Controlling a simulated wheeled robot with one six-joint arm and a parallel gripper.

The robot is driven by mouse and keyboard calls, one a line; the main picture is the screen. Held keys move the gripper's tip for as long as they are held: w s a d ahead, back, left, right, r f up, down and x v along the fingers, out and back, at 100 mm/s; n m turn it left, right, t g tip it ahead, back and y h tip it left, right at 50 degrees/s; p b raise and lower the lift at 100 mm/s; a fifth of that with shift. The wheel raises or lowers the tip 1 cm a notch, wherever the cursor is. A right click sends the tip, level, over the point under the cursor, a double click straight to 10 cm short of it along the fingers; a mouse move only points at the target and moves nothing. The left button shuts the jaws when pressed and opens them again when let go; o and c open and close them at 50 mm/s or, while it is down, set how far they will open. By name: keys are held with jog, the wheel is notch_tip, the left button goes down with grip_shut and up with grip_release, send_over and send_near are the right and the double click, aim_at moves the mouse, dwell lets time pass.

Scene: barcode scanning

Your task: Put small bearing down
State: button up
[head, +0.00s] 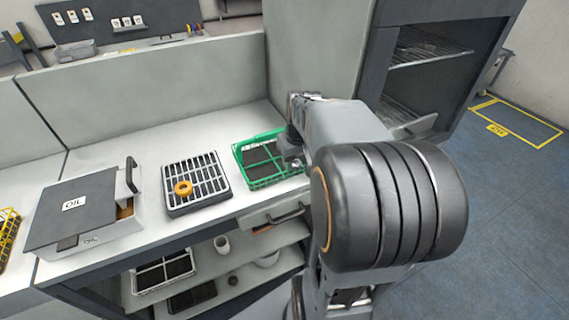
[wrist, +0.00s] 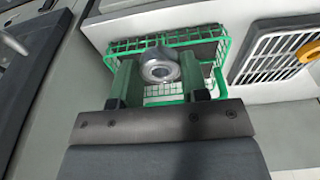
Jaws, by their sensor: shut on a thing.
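The small bearing (wrist: 160,68) is a silver ring, held between the two fingers of my gripper (wrist: 160,82) in the wrist view. My gripper is shut on it. In the wrist view the bearing and fingers are over the green wire basket (wrist: 215,32). The basket also shows in the head view (head: 243,152), on the workbench beside my arm. In the head view my gripper (head: 292,160) is at the basket's right side, and the bearing is hidden or too small to make out. I cannot tell whether the bearing touches the basket.
Left of the basket is a dark tray with a white grid (head: 200,165), holding an orange ring (head: 183,188). Further left is a grey box marked OIL (head: 85,215). A tall cabinet with wire shelves (head: 430,50) stands at right. Bare bench (head: 110,155) lies behind the tray.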

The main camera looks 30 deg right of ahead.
jog(key=w+d+f, duration=0.2)
jog(key=w+f, duration=0.1)
jog(key=w+d+f+p, duration=0.1)
jog(key=w+d+f, duration=0.2)
jog(key=w, duration=0.1)
jog(key=w+d+f+p, duration=0.1)
jog(key=w+d+f, duration=0.1)
jog(key=w+f, duration=0.1)
jog(key=shift+w+d, duration=0.2)
jog(key=shift+w, duration=0.2)
jog(key=shift+w+d+f, duration=0.1)
jog(key=shift+w+f, duration=0.05)
jog(key=shift+f, duration=0.15)
jog(key=shift+w+f+p, duration=0.1)
jog(key=shift+f+p, duration=0.25)
jog(key=shift+f, duration=1.25)
jog(key=shift+f, duration=0.1)
jog(key=shift+f, duration=0.15)
jog(key=o, duration=1)
